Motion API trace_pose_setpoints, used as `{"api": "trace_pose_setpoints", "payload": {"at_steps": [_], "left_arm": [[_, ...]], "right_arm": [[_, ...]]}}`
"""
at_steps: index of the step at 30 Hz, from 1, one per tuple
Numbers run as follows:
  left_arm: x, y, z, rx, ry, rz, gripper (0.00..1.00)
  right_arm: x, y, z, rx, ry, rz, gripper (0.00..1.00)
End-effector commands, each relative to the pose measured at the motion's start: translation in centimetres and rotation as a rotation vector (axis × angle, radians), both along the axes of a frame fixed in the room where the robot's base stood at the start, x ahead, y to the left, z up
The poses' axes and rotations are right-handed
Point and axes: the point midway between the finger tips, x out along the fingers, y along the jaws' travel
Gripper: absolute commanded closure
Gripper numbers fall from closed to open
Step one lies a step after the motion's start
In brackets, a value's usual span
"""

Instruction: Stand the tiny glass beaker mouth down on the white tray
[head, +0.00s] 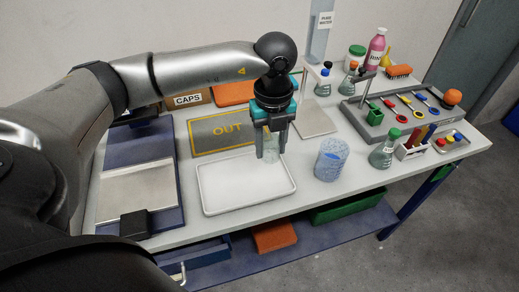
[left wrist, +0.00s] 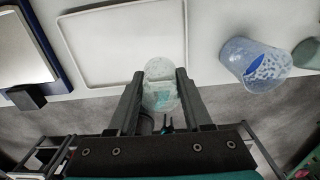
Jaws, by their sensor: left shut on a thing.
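The tiny clear glass beaker (head: 271,148) is between the fingers of my left gripper (head: 269,156), which is shut on it above the back right part of the white tray (head: 230,192). In the left wrist view the beaker (left wrist: 160,70) shows between the two dark fingers of the gripper (left wrist: 160,88). I cannot tell which way its mouth faces. The tray is shallow, rimmed and empty; it also shows in the left wrist view (left wrist: 120,42). My right gripper is not in view.
A blue-speckled cup (head: 331,162) stands right of the tray. A grey OUT mat (head: 212,143) lies behind it. A balance-like plate (head: 138,190) is at left. A green-capped flask (head: 384,150) and a tool rack (head: 385,118) are at right.

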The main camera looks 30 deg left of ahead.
Motion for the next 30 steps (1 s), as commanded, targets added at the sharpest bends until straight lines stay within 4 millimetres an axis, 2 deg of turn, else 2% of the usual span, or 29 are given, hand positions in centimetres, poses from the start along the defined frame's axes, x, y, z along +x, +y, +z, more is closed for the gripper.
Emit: {"api": "trace_pose_setpoints", "payload": {"at_steps": [6, 12, 18, 30], "left_arm": [[-0.3, 1.4, -1.6, 0.001, 0.003, 0.445, 1.00], [-0.5, 2.3, -2.4, 0.000, 0.001, 0.718, 1.00], [-0.6, 2.5, -2.7, -0.001, 0.000, 0.815, 1.00], [-0.6, 2.6, -2.7, -0.001, 0.000, 0.817, 1.00]], "right_arm": [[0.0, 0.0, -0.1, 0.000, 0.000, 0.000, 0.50], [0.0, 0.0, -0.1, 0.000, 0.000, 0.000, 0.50], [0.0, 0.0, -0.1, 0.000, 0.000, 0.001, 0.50], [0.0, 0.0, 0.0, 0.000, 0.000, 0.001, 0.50]]}}
